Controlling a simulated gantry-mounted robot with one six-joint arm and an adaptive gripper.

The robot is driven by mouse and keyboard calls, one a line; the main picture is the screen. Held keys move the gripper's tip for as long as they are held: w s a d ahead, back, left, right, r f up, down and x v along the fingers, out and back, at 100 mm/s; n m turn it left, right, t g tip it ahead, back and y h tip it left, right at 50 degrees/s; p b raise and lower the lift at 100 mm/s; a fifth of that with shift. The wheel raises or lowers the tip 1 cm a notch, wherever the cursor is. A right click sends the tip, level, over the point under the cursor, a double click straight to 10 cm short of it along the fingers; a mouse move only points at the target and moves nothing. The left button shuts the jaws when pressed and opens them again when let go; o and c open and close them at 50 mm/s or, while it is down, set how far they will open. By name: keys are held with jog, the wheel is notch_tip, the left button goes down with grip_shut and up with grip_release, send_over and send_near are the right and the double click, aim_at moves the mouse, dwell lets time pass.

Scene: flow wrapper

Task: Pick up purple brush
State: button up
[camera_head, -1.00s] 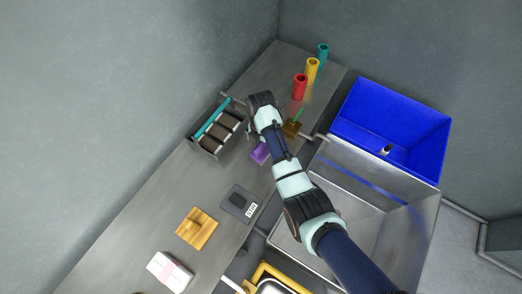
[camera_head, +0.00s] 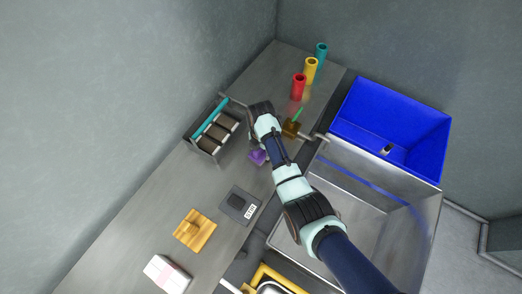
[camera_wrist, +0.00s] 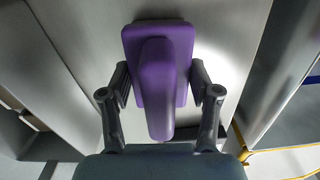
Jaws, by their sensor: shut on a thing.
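The purple brush (camera_wrist: 158,75) is in the middle of the wrist view, a flat purple block with a raised handle pointing towards my wrist. My gripper (camera_wrist: 160,88) has one finger on each side of the handle and is shut on it. In the head view the purple brush (camera_head: 257,157) shows just below and left of my wrist, over the grey counter; my fingers are hidden there by my arm. I cannot tell whether the brush touches the counter.
A dark rack (camera_head: 205,143) with a teal bar stands left of my gripper. A brown block (camera_head: 291,128) with a green stick is close on the right. A steel sink (camera_head: 350,195) and blue bin (camera_head: 395,120) lie right.

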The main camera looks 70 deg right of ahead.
jog(key=shift+r, duration=0.1)
notch_tip(320, 180, up, 20)
jog(key=p, duration=0.8)
